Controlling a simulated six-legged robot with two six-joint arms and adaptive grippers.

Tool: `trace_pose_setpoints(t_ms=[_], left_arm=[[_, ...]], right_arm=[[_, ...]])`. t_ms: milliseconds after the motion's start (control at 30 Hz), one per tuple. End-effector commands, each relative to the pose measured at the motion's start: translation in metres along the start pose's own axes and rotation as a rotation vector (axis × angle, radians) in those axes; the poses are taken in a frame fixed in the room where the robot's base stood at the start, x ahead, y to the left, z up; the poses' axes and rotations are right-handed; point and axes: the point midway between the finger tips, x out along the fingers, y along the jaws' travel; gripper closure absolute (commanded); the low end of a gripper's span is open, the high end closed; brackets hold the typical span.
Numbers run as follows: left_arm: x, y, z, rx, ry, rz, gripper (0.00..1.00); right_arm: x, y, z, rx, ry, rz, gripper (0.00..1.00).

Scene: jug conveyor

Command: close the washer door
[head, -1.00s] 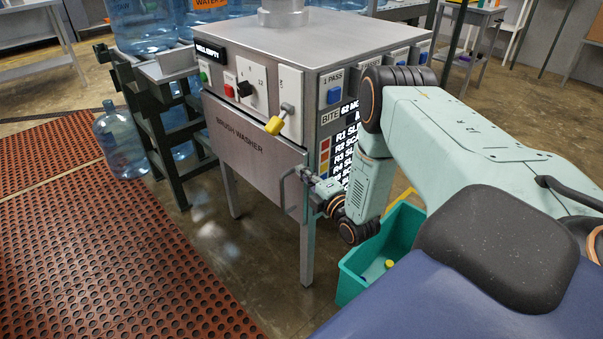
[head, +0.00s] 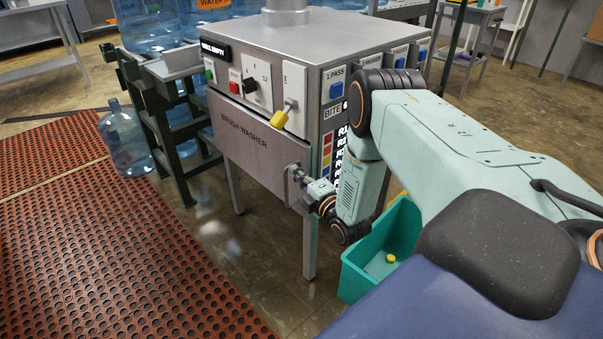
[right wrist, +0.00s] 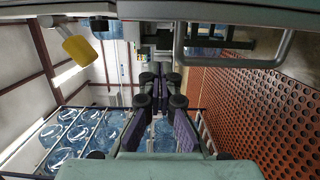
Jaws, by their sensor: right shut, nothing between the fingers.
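The brush washer's front door (head: 255,160) is a grey metal panel under the control panel. In the head view it looks flush or nearly flush with the washer body; a small gap cannot be ruled out. Its bar handle (head: 287,186) is at the door's right side and also shows in the right wrist view (right wrist: 228,63). My right gripper (head: 301,176) is beside the handle at the washer's front right corner. In the right wrist view its fingers (right wrist: 160,88) are together and empty, apart from the handle in the picture. Contact with the door is hidden. My left gripper is out of view.
A yellow-tipped lever (head: 280,118) sticks out above the door. A teal bin (head: 375,262) stands on the floor below my right arm. A bottle rack (head: 165,130) and a blue jug (head: 125,140) are left of the washer. Red perforated mats (head: 120,250) cover the floor in front.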

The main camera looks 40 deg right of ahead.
Motion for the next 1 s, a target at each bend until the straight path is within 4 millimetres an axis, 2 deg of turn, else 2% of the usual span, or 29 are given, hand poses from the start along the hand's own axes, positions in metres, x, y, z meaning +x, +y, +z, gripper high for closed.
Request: trace_pose_setpoints(t_ms=[33, 300, 500, 867, 1000], left_arm=[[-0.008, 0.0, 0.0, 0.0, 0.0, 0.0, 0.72], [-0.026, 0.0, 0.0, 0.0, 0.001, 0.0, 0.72], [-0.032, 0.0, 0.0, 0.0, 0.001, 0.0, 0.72], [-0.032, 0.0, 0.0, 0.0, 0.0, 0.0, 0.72], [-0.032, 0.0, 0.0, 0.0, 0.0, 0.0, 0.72]], right_arm=[[-0.013, 0.0, 0.002, 0.002, -0.004, -0.01, 1.0], [-0.062, 0.001, 0.001, 0.001, -0.002, -0.009, 1.0], [-0.087, 0.0, -0.001, 0.001, -0.001, -0.008, 1.0], [-0.095, -0.001, -0.003, 0.002, -0.001, -0.006, 1.0], [-0.095, -0.004, -0.004, 0.078, -0.001, -0.022, 1.0]])
